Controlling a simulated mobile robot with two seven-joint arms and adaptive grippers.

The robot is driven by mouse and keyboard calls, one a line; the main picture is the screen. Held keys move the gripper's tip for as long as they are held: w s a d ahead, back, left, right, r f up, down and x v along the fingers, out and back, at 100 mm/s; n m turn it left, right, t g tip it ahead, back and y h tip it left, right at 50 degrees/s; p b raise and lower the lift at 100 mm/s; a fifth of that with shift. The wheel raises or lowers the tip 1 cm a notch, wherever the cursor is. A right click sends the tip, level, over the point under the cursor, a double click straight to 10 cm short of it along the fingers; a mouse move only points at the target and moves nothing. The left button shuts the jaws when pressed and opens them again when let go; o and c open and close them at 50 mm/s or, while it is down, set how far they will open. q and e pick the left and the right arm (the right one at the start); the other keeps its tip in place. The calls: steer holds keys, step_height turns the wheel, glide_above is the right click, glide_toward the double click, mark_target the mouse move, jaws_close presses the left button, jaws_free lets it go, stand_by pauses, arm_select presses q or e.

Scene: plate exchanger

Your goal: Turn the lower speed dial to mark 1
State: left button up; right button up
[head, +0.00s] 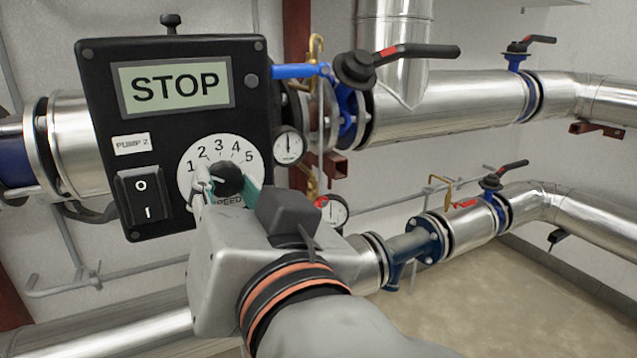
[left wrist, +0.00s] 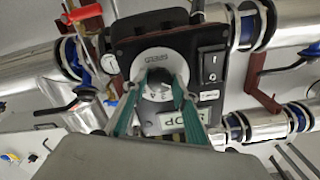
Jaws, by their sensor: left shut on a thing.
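One speed dial shows, a round white plate (head: 183,172) marked 1 to 5 with a black knob (head: 229,178) at its middle, on a black control box (head: 100,80) labelled PUMP 2. The box's display (head: 177,88) reads STOP. My left gripper (head: 229,184) is shut on the knob, its teal fingers on either side of it. The left wrist view, upside down, shows the knob (left wrist: 158,80) between the two fingers. The fingers and hand hide the lower part of the dial. I cannot tell which mark the knob points to. My right gripper is not in view.
A rocker switch (head: 143,198) sits left of the dial on the box. A blue-handled valve (head: 300,71), black-handled valves and gauges (head: 288,145) stand close to the box's right side. Silver pipes (head: 455,105) run behind. The floor (head: 480,290) at right is clear.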

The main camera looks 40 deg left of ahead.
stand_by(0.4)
arm_select(q)
steer(key=o, duration=1.1)
steer(key=shift+v, duration=3.75)
